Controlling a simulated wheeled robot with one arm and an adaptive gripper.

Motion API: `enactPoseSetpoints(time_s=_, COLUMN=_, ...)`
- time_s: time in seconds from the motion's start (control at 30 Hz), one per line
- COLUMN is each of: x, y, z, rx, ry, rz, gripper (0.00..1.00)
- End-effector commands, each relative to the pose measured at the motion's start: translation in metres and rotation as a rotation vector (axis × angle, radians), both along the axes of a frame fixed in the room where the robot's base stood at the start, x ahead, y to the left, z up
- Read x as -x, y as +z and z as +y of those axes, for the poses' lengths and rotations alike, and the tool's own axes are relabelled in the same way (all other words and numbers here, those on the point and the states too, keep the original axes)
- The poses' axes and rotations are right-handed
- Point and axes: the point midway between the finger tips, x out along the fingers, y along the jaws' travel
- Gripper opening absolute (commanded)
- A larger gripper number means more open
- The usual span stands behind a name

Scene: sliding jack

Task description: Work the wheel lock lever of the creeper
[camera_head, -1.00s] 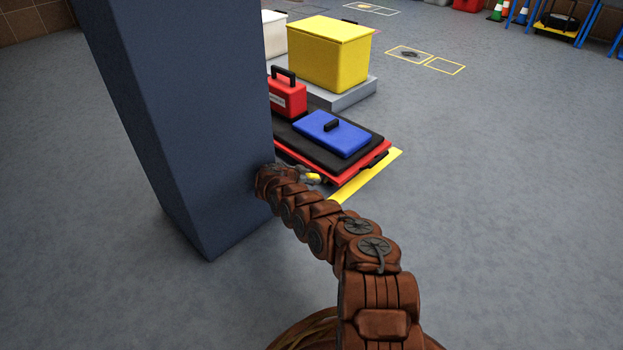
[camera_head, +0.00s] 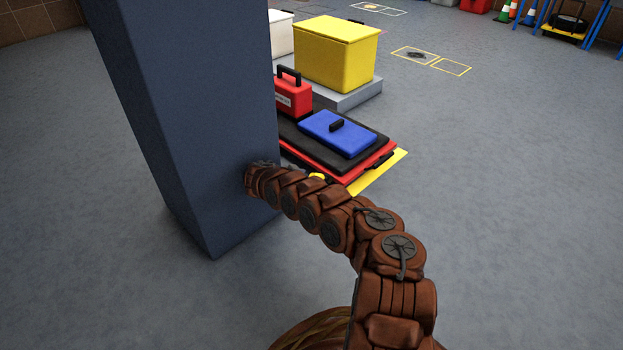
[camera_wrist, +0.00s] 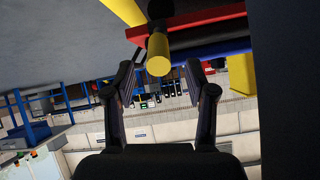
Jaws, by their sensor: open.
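The creeper (camera_head: 383,155) is a low red board with a black pad, in the middle of the head view behind my arm. The yellow end of its lever (camera_head: 318,176) just shows over my arm. In the wrist view this yellow cylinder (camera_wrist: 158,55) points toward me, with the red creeper edge (camera_wrist: 205,22) behind it. My gripper (camera_wrist: 160,82) is open, its two fingers standing left and right of the yellow end with gaps on both sides. I cannot tell how deep between the fingers it lies. The head view hides my gripper.
A dark blue pillar (camera_head: 190,110) stands close left of my arm's far end and fills the right side of the wrist view (camera_wrist: 285,70). A blue case (camera_head: 345,130) and red toolbox (camera_head: 293,98) rest on the creeper. Floor to the right is clear.

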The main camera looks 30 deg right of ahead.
Motion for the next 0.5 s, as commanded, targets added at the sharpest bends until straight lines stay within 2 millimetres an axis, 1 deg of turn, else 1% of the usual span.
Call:
enactPoseSetpoints(time_s=0.03, x=0.001, y=0.006, z=0.006, rx=0.004, ry=0.002, rz=-0.001, gripper=0.56)
enactPoseSetpoints(time_s=0.2, x=0.004, y=0.018, z=0.022, rx=0.004, ry=0.002, rz=0.000, gripper=0.56)
enactPoseSetpoints(time_s=0.33, x=0.006, y=0.021, z=0.028, rx=0.002, ry=0.001, rz=0.000, gripper=0.56)
enactPoseSetpoints(time_s=0.5, x=0.006, y=0.022, z=0.031, rx=0.002, ry=0.002, rz=-0.001, gripper=0.56)
